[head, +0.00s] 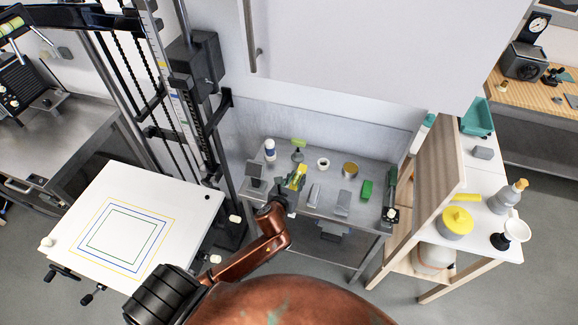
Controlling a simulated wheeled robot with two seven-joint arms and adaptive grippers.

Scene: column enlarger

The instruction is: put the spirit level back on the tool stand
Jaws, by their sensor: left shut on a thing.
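My left gripper (291,188) reaches over the left front of the grey metal bench. It is shut on a small yellow bar (298,175), which looks like the spirit level. The fingers hide its lower part, and I cannot tell whether it touches the bench. Just behind it is a small dark stand (298,156) with a yellow-green top piece (298,142); it may be the tool stand, but it is too small to be sure. My right gripper is not in view.
The enlarger column (192,100) and white baseboard (165,195) stand left, a wooden shelf (430,165) right.

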